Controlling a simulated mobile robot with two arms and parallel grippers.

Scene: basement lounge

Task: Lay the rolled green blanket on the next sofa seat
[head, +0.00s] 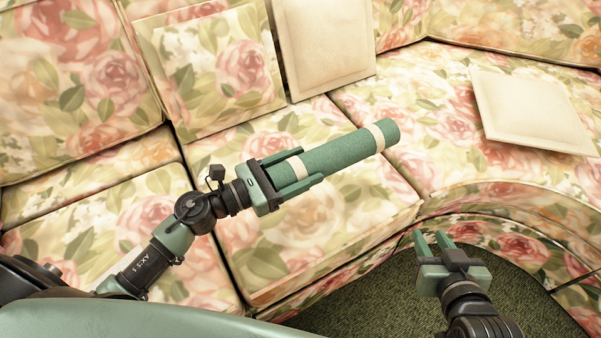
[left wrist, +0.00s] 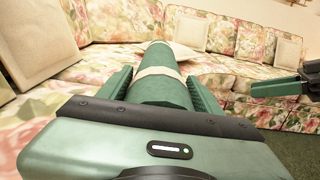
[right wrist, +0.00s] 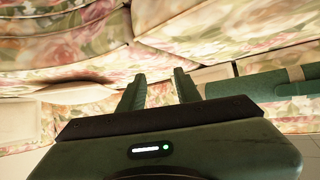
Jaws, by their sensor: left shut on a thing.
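The rolled green blanket (head: 336,153) has pale bands near its ends. My left gripper (head: 306,171) is shut on its near end, and the roll points to the upper right over a floral sofa seat (head: 290,250). In the left wrist view the blanket (left wrist: 156,62) lies between the fingers; whether it touches the seat I cannot tell. The adjoining seat (head: 430,105) lies to the right, past a seam. My right gripper (head: 432,243) is open and empty, in front of the sofa's edge. The blanket's side also shows in the right wrist view (right wrist: 250,87).
A cream cushion (head: 530,110) lies on the seat at right. Another cream cushion (head: 323,40) and a floral cushion (head: 212,70) lean on the backrest. Dark carpet (head: 370,300) is below the sofa's front edge. The seat at left (head: 100,225) is clear.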

